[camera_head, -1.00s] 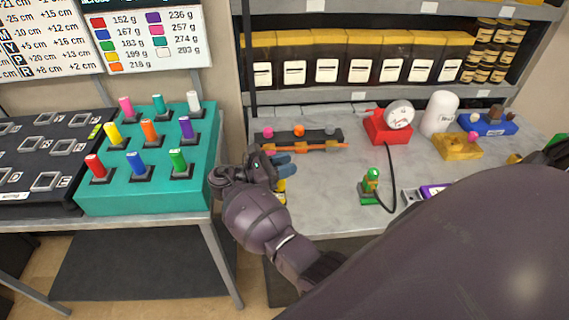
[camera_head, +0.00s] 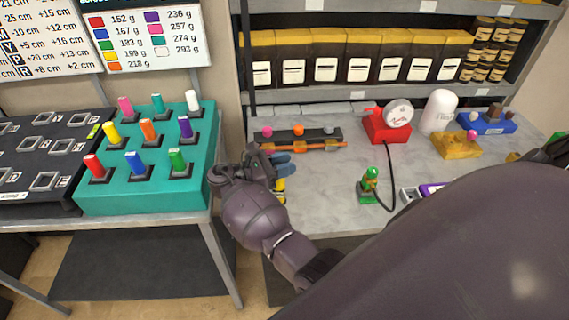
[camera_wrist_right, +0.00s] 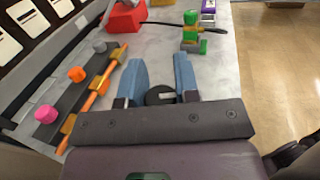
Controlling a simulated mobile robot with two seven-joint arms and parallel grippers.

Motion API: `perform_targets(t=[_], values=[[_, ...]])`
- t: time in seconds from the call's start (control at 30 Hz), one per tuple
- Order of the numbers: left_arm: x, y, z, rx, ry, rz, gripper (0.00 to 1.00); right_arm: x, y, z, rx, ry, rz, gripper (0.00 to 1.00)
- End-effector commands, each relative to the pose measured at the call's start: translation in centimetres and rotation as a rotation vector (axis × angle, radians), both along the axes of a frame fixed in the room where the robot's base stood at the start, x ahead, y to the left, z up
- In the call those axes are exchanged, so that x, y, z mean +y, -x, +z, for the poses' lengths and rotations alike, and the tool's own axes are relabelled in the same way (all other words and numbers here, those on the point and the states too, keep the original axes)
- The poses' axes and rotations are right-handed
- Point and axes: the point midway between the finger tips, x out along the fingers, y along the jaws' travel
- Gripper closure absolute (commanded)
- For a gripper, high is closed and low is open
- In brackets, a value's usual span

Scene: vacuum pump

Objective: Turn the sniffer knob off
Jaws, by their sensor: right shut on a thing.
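My right gripper (camera_head: 284,165) is at the left end of the grey bench, with its blue fingers pointing to the right. In the right wrist view, the fingers of the right gripper (camera_wrist_right: 160,82) stand on either side of a round black knob (camera_wrist_right: 154,96) with a pale mark across it, and are shut on it. In the head view a yellow part (camera_head: 281,184) shows just below the fingers, and the knob is mostly hidden by the gripper. I cannot read any label on it. My left gripper is not in view.
A dark rack (camera_head: 328,135) with pink, orange and grey knobs and an orange bar lies close behind the gripper. A green part (camera_head: 369,184) with a black hose stands to the right, near a red gauge block (camera_head: 384,127). A teal block (camera_head: 150,196) of coloured knobs stands left.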

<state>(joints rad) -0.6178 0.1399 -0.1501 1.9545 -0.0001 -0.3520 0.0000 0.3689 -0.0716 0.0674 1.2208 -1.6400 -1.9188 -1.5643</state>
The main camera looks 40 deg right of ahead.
Motion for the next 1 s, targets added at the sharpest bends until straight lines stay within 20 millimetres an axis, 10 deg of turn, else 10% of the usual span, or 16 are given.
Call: perform_targets(t=[0.37, 0.4, 0.57, 1.0], values=[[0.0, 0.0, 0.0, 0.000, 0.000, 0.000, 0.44, 0.0, 0.0, 0.0, -0.001, 0.001, 0.000, 0.94], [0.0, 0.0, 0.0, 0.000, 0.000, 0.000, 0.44, 0.0, 0.0, 0.0, -0.001, 0.001, 0.000, 0.68], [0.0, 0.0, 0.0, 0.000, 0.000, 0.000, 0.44, 0.0, 0.0, 0.0, -0.001, 0.000, 0.000, 0.44], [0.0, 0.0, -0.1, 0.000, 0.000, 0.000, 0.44, 0.0, 0.0, 1.1, -0.004, 0.000, 0.000, 0.44]])
